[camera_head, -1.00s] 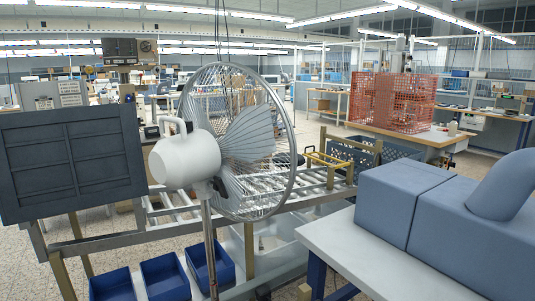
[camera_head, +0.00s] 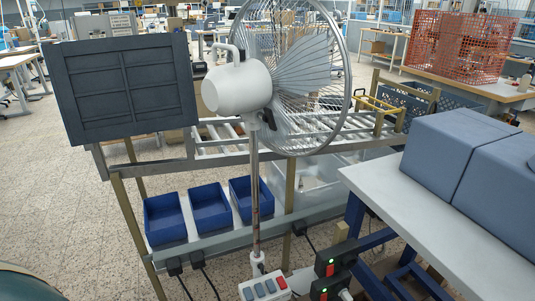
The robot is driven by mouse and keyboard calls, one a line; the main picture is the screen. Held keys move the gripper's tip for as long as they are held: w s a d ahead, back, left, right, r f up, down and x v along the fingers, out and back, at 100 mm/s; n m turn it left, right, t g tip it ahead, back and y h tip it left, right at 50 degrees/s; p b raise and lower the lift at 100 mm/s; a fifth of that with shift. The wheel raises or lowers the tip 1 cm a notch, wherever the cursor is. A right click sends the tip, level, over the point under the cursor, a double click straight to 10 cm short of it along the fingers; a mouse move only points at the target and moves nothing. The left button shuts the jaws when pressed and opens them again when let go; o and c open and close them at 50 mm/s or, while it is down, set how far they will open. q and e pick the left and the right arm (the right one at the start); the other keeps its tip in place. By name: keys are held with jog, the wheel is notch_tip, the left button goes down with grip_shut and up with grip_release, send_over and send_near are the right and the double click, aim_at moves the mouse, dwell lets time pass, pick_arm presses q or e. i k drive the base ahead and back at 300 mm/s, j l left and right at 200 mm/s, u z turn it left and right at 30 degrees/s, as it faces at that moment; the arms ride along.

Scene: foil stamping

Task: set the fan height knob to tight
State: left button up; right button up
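A standing fan with a white motor housing (camera_head: 238,87) and a wire cage (camera_head: 345,75) stands in front of a roller conveyor. Its thin metal pole (camera_head: 254,190) runs down to near the bottom edge of the picture. A dark knob-like part (camera_head: 268,120) sits just under the motor housing at the top of the pole. I cannot tell whether it is the height knob, nor how tight any knob is. The fan's base is out of view or hidden. Neither of my grippers is in view.
A grey worktable (camera_head: 375,182) with blue-grey blocks is at right. A dark panel (camera_head: 130,88) stands at left. Blue bins (camera_head: 165,220) sit on a low shelf behind the pole. A white power strip (camera_head: 265,288) and black socket boxes (camera_head: 334,260) are near the pole's foot. Floor is open at left.

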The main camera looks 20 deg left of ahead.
aim_at(260, 266)
jog(key=k+l+u, duration=0.55)
jog(key=u, duration=0.15)
jog(key=k+l+u, duration=0.35)
jog(key=j, duration=0.1)
